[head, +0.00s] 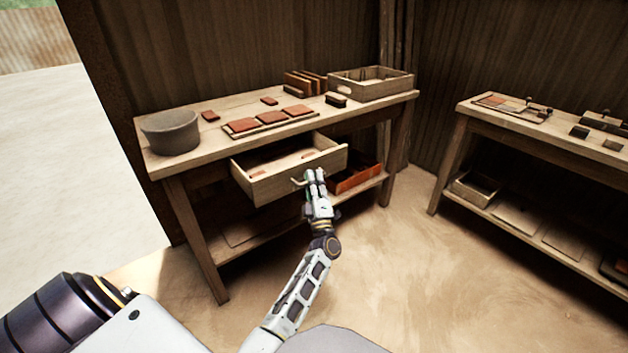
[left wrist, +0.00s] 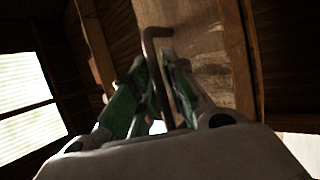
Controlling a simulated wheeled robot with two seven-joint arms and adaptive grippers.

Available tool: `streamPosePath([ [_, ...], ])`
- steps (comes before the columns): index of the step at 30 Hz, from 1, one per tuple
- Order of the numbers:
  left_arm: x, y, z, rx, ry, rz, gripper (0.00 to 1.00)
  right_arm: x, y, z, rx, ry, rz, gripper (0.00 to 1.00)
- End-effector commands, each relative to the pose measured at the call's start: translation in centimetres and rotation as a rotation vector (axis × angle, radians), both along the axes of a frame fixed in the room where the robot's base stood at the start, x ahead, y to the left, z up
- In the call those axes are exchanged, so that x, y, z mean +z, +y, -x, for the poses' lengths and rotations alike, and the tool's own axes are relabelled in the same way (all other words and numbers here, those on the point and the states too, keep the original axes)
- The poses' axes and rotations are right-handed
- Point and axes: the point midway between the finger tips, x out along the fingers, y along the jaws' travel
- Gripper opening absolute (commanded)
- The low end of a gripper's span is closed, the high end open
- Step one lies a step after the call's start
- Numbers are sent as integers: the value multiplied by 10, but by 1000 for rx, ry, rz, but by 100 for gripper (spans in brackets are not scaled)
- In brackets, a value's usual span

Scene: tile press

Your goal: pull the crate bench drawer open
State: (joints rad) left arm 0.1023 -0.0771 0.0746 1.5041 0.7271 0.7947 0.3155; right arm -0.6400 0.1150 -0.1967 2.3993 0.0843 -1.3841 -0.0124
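The crate bench (head: 185,163) is a wooden table against the wall. Its drawer (head: 283,181) stands well out from under the top, and its inside shows, with a few small reddish pieces in it. A bent metal handle (head: 299,183) is on the drawer's front. My left gripper (head: 314,176) is at the right part of this front. In the left wrist view, the handle (left wrist: 152,45) runs down between the two green-padded fingers (left wrist: 154,65), which close in around it. The drawer's front board (left wrist: 205,60) is just behind. My right gripper is in neither view.
On the bench top are a grey bucket (head: 171,132), a board with red tiles (head: 270,122) and a wooden crate (head: 371,82). An orange-red bin (head: 357,177) is on the lower shelf. A second bench (head: 545,135) stands at right, with open floor (head: 395,260) between and in front.

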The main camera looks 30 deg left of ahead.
Motion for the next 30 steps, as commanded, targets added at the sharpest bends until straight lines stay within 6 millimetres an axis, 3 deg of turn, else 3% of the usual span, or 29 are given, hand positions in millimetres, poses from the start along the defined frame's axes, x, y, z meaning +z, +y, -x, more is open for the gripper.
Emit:
streamPosePath([
  [16, -3, -4, 4, 0, 0, 0, 18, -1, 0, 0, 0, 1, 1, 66],
  [30, -27, -29, 34, 0, 1, 1, 18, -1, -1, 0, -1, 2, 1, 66],
])
